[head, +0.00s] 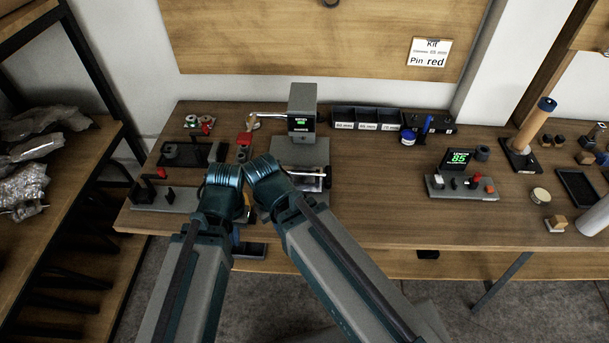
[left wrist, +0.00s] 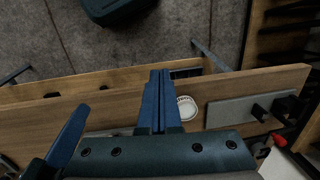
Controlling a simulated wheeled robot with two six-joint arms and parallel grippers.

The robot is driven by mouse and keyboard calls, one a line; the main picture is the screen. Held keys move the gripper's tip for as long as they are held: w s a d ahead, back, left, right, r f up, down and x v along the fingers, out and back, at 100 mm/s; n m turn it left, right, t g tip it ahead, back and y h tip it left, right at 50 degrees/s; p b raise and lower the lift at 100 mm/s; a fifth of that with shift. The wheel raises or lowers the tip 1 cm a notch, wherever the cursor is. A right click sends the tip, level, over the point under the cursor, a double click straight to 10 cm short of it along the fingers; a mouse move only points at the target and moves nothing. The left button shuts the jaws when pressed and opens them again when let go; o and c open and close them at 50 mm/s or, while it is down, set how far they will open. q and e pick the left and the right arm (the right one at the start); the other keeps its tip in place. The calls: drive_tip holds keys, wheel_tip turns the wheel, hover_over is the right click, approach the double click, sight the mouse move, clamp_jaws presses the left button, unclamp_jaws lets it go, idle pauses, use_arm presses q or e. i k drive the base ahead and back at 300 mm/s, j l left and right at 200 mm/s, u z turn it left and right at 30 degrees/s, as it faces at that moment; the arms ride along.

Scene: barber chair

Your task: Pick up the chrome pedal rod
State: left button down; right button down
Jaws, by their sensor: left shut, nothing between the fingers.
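A thin bright metal rod (head: 308,174) lies across the dark tray right of my grippers in the head view. A second shiny bar (head: 268,115) sticks out left from the grey display box (head: 303,105). I cannot tell for sure which is the chrome pedal rod. My left gripper (head: 243,210) is low at the bench's front edge, partly hidden by my arms. In the left wrist view its blue fingers (left wrist: 160,75) are together and empty, apart from any rod. My right arm ends beside it; its fingers are hidden in the head view.
A pale round dish (left wrist: 187,107) is beside the left fingers. A grey plate with black holders (head: 165,197) lies left on the bench. Labelled bins (head: 367,119) stand at the back, and a length display (head: 460,175) at right. The bench between the tray and length display is clear.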

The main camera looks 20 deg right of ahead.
sight(327, 175)
drive_tip(key=z, duration=1.7)
drive_tip(key=k+j, duration=0.3)
drive_tip(key=k, duration=0.15)
